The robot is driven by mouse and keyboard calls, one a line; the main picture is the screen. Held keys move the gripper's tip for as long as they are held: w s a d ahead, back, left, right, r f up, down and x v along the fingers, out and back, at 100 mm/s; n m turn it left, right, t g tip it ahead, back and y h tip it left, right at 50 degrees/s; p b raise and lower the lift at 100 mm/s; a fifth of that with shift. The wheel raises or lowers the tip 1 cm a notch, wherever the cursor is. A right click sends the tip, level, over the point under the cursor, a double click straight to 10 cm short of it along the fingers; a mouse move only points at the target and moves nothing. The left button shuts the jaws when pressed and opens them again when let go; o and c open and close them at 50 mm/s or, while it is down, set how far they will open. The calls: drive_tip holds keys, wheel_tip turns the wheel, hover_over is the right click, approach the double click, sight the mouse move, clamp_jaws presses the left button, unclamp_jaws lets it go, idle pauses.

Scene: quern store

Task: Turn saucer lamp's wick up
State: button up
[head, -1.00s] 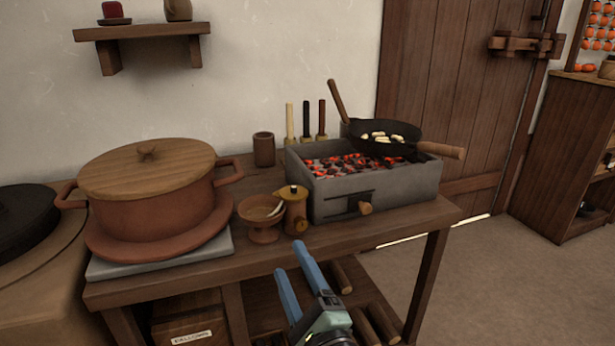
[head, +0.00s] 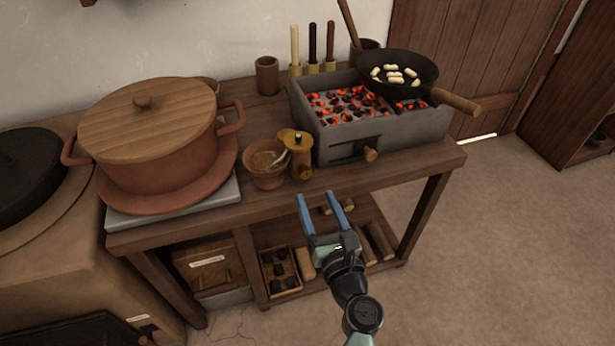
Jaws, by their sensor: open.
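I cannot tell for sure which is the saucer lamp; no flame or wick shows on either. My gripper (head: 319,199) is open and empty, its blue fingers pointing toward the table. In the picture it is below and right of the ochre pot, apart from it.
A stone brazier (head: 355,140) of glowing coals stands right of the vessels, with a frying pan (head: 402,95) on it. A large lidded clay pot (head: 165,150) stands left. The table (head: 400,160) has a lower shelf with logs. Floor (head: 470,250) at right is clear.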

sight(307, 175)
drive_tip(key=b+x, duration=0.2)
drive_tip(key=x, duration=0.5)
drive_tip(key=shift+w+a, duration=0.1)
drive_tip(key=shift+w, duration=0.1)
clamp_jaws()
